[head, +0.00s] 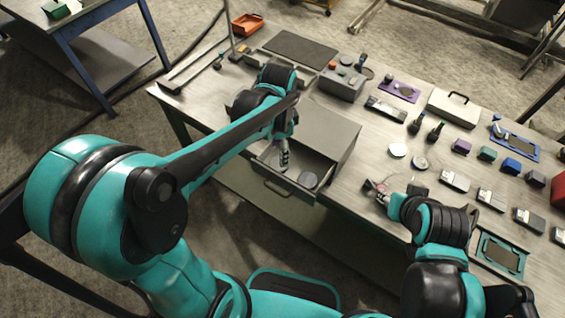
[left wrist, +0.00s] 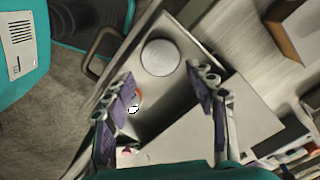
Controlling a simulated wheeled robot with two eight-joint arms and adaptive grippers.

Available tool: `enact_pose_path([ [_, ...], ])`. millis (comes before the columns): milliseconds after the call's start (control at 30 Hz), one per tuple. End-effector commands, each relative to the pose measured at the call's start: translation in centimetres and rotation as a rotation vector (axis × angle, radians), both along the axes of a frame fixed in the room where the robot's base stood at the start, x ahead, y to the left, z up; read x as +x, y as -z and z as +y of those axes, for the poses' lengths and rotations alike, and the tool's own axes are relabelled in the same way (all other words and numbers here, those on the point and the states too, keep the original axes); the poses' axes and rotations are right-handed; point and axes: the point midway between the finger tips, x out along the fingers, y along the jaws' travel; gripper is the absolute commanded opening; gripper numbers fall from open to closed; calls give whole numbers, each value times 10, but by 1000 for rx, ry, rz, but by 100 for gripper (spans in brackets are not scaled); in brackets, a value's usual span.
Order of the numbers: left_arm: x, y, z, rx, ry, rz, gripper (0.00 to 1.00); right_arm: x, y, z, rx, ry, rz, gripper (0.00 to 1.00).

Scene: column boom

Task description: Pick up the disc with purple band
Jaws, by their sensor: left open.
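My left gripper (head: 284,158) is open and points down over the open drawer (head: 270,185) of a grey cabinet. Its two fingers also show in the left wrist view (left wrist: 166,84), with nothing between them. A grey disc (head: 308,179) lies flat in the drawer and also shows in the left wrist view (left wrist: 158,57), beyond the fingertips. A small orange and white thing (left wrist: 138,100) shows in the drawer, partly hidden by one finger. I cannot make out a purple band on any disc. My right gripper (head: 378,190) is at the table's front edge, small and unclear.
Two more discs, one pale (head: 398,150) and one greyish (head: 420,162), lie on the table right of the cabinet (head: 325,130). A purple mat (head: 400,90) holds a round thing farther back. Several tools, small boxes and meters crowd the right side.

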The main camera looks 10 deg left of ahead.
Motion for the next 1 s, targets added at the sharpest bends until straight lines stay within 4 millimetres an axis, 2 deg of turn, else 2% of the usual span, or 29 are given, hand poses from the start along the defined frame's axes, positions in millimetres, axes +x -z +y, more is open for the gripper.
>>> enact_pose_path([
  [333, 0, 52, 0, 0, -2, -1, 56, 0, 20, 0, 0, 0, 0, 40],
  [433, 0, 57, 0, 0, -2, -2, 56, 0, 21, 0, 0, 0, 0, 40],
  [667, 0, 57, 0, 0, -3, -2, 56, 0, 20, 0, 0, 0, 0, 40],
  [833, 0, 57, 0, 0, -3, -2, 11, 0, 20, 0, 0, 0, 0, 40],
  [867, 0, 57, 0, 0, -3, -2, 7, 0, 20, 0, 0, 0, 0, 40],
  [1000, 0, 57, 0, 0, -3, -2, 7, 0, 20, 0, 0, 0, 0, 40],
])
